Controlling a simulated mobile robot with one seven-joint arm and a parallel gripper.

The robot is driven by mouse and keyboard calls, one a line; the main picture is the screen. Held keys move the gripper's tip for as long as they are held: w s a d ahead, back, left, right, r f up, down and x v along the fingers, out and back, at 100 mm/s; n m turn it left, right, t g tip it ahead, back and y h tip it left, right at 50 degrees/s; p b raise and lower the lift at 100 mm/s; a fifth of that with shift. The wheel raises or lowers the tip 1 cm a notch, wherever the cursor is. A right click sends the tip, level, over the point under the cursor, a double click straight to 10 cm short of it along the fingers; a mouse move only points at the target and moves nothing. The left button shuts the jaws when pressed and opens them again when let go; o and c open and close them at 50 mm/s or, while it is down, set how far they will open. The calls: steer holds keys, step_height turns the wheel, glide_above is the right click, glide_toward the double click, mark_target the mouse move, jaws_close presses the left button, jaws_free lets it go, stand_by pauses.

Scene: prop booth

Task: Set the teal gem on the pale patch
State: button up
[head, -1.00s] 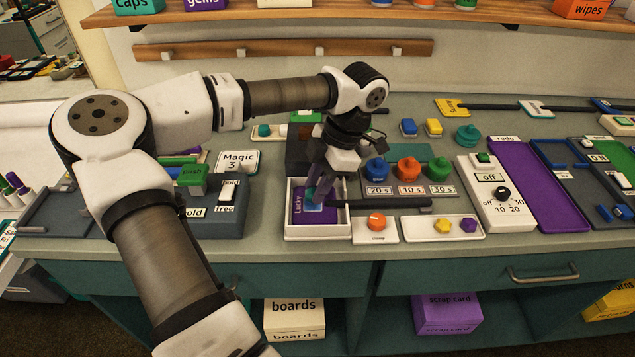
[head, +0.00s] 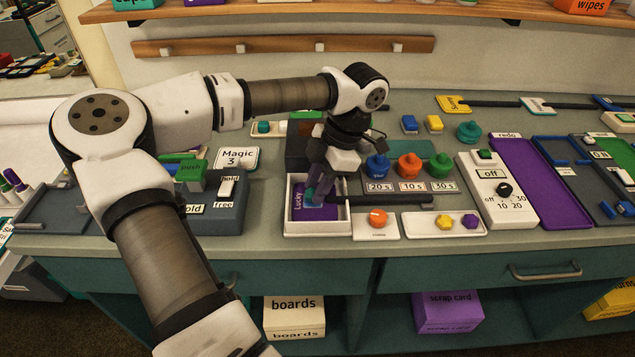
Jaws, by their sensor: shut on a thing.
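My gripper (head: 318,190) points down into a white open tray (head: 318,229) at the front middle of the counter. Its fingers are shut on the teal gem (head: 309,200), which shows only as a small bit of teal at the fingertips. The tray has a purple floor labelled "Lucky" (head: 299,208). The pale patch (head: 314,206) shows as a light bluish spot on that floor, right under the fingertips and mostly covered by them. I cannot tell whether the gem touches the patch.
A white dish (head: 430,231) with a yellow gem (head: 443,222) and a purple gem (head: 469,222) lies to the right. A small box with an orange knob (head: 377,218) stands beside the tray. A dark bar (head: 400,200) lies behind it. Blue, orange and green knobs (head: 408,168) stand farther back.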

steer(key=shift+f+b, duration=0.45)
steer(key=shift+b, duration=0.05)
stand_by(1.0)
stand_by(0.3)
steer(key=o, duration=1.2)
steer(key=shift+c, duration=0.2)
steer(key=shift+r, duration=0.1)
steer(key=shift+r+p, duration=2.55)
steer(key=shift+r, duration=1.4)
